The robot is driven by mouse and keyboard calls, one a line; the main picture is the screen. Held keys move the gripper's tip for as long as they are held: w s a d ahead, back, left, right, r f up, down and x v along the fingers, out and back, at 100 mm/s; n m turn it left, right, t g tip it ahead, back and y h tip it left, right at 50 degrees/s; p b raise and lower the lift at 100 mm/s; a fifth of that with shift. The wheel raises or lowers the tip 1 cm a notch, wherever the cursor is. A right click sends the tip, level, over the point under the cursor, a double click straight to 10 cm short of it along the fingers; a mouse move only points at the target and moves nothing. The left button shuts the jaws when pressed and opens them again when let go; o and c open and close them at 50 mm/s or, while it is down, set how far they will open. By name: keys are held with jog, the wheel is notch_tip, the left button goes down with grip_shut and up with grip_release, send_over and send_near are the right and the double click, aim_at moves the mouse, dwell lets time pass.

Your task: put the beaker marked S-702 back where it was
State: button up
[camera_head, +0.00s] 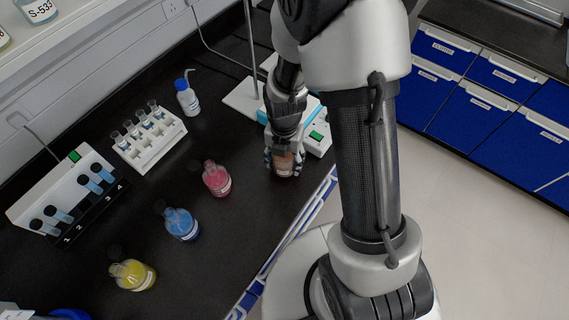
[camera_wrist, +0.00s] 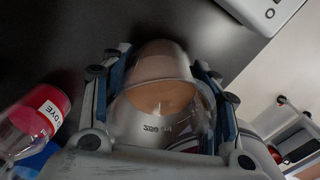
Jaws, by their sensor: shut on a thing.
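A clear beaker (camera_head: 283,170) with orange-brown contents is between the fingers of my gripper (camera_head: 284,158), low over the black bench near its front edge. In the wrist view the beaker (camera_wrist: 160,98) fills the space between the two fingers of my gripper (camera_wrist: 162,72), which are shut on its sides. Graduation print shows on its wall, but I cannot read S-702 on it. I cannot tell whether its base touches the bench. Another beaker (camera_head: 40,10), labelled S-533, stands on the white shelf (camera_head: 75,42) at the upper left.
Red (camera_head: 216,180), blue (camera_head: 181,224) and yellow (camera_head: 135,275) flasks stand left of my gripper. A white device (camera_head: 313,132) is close behind and right. A tube rack (camera_head: 150,140), a vial stand (camera_head: 75,200) and a wash bottle (camera_head: 187,98) are farther left and back.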

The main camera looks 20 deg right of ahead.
jog(key=shift+f, duration=1)
jog(key=shift+f+b, duration=0.25)
jog(key=shift+b, duration=0.1)
jog(key=o, duration=1.2)
jog(key=shift+r, duration=0.1)
jog(key=s+r+m+t+p, duration=0.15)
jog(key=r+m, duration=0.45)
jog(key=r, duration=0.7)
jog(key=s+r+m+t+p, duration=0.1)
jog(key=s+r+m+p, duration=0.2)
jog(key=r+m, duration=0.7)
jog(key=s+r+m+t, duration=0.1)
jog(key=s+r+m, duration=0.4)
jog(key=m, duration=0.1)
jog(key=s+r+m+t, duration=0.1)
jog(key=s+r+m, duration=0.4)
jog(key=r+m, duration=0.1)
jog(key=shift+s+m, duration=0.25)
jog(key=shift+m, duration=0.15)
